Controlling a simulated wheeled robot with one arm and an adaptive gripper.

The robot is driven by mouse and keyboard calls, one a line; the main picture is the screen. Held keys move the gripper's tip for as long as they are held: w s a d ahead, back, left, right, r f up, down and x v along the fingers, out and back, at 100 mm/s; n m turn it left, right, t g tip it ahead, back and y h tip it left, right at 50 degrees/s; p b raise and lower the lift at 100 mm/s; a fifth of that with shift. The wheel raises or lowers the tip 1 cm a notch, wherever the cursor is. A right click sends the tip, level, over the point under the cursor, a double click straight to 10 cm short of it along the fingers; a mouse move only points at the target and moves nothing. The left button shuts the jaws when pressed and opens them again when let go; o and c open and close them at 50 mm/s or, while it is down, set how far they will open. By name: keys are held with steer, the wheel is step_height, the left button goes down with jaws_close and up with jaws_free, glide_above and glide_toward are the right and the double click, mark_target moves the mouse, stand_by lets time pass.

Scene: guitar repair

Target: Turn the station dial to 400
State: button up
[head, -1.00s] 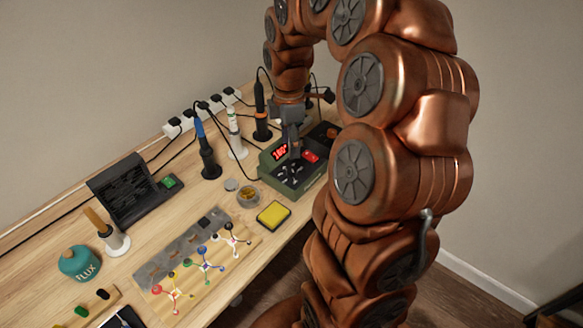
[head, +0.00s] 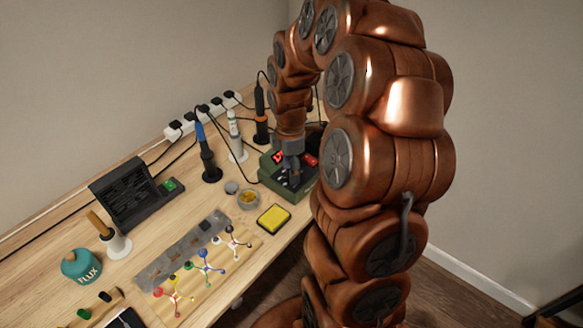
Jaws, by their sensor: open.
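The green soldering station (head: 272,181) stands at the back right of the bench, with a red lit display (head: 278,156) and a red switch (head: 311,159) on its face. The display is partly covered by my gripper, so I cannot read its number. My gripper (head: 292,176) points down over the station's front panel, where the dial is. The dial is mostly hidden behind the fingers, and I cannot tell whether they touch it. The jaws are open, though the gap between the fingers is hard to see.
Soldering irons in stands (head: 208,160) and a white power strip (head: 203,117) are at the back, with cables running between. A yellow sponge (head: 273,218), a small brass-coloured tin (head: 247,198) and a flux jar (head: 81,265) sit left of the station. The bench front edge is close to my arm.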

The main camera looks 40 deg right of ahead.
jaws_close()
stand_by(0.3)
